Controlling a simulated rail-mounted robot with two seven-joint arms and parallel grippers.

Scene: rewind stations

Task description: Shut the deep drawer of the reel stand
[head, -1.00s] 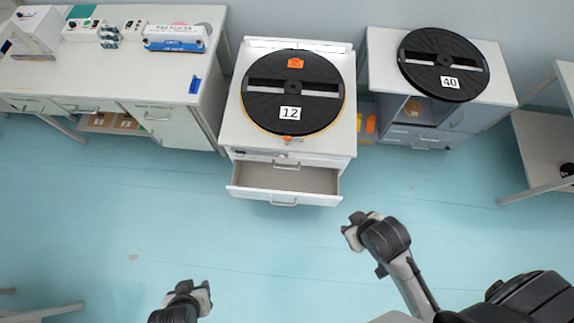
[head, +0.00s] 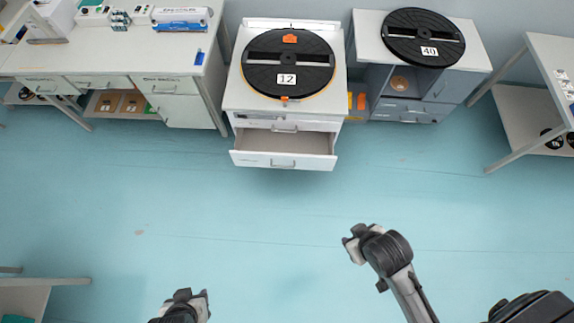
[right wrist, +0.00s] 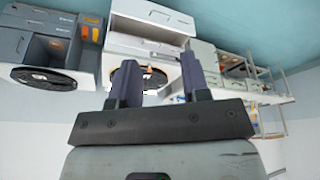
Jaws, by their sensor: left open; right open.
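The white reel stand (head: 235,98) stands at the back middle in the head view, with a black reel (head: 262,78) labelled 12 on its top. Its deep drawer (head: 284,162), the lower one, is pulled out, and its empty-looking inside shows. The shallow drawer (head: 285,125) above it looks shut. My left gripper (head: 196,302) is open at the bottom edge, well short of the stand. My right gripper (head: 351,241) is open and empty over the floor, in front and to the right of the drawer, not touching it. The right wrist view shows its spread fingers (right wrist: 160,82) with the stand beyond.
A workbench (head: 135,58) with boxes stands at the left. A grey cabinet (head: 440,88) with a reel labelled 40 is right of the stand. A table with a shelf (head: 515,115) is at the far right. The blue floor (head: 240,215) before the drawer is clear.

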